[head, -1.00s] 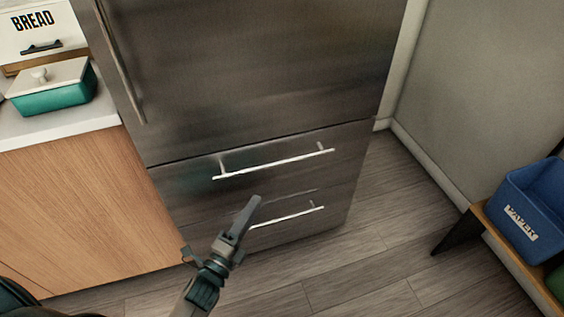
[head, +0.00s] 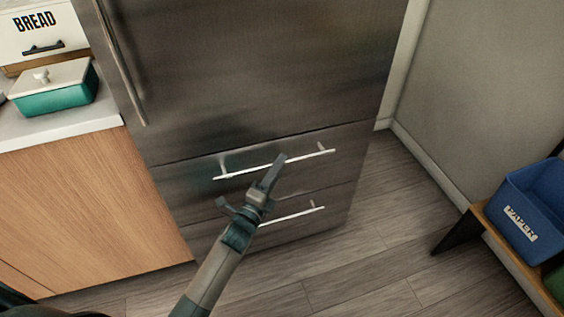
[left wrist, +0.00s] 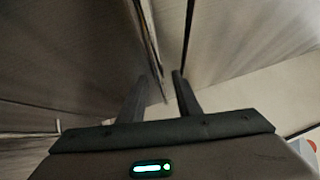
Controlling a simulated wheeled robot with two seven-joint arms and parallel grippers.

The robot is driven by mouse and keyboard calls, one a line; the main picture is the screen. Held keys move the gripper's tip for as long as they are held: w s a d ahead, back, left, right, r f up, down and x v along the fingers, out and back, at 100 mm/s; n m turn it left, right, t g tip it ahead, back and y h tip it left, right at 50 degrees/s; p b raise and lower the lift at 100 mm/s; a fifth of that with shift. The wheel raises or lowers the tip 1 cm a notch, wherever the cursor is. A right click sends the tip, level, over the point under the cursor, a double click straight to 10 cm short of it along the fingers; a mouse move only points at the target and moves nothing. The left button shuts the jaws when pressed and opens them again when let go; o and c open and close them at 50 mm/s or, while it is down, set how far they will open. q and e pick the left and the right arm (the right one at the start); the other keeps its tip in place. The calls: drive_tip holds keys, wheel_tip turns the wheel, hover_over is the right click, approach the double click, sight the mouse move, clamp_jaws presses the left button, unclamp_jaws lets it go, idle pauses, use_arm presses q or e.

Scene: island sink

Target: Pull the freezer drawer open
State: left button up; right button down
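The steel fridge (head: 260,70) has two drawers below its door, an upper drawer (head: 185,180) and a lower drawer (head: 335,205). Both are shut flush. The upper drawer has a long bar handle (head: 240,171), and the lower drawer has a similar handle (head: 300,214), partly hidden by my arm. My left gripper (head: 277,162) appears over the middle of the upper handle in the head view. In the left wrist view its two fingers (left wrist: 160,88) are apart, with a thin bar-like line near the gap; I cannot tell whether they touch the handle. My right gripper is out of view.
A wooden cabinet (head: 80,215) with a counter stands left of the fridge, holding a teal dish (head: 58,92) and a bread box (head: 40,38). A blue paper bin (head: 530,212) on a low bench is at the right. The floor before the drawers is clear.

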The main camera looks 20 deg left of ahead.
use_arm(q)
drive_tip(key=shift+x, duration=1.1)
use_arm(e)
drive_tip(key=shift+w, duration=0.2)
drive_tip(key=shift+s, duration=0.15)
use_arm(q)
clamp_jaws()
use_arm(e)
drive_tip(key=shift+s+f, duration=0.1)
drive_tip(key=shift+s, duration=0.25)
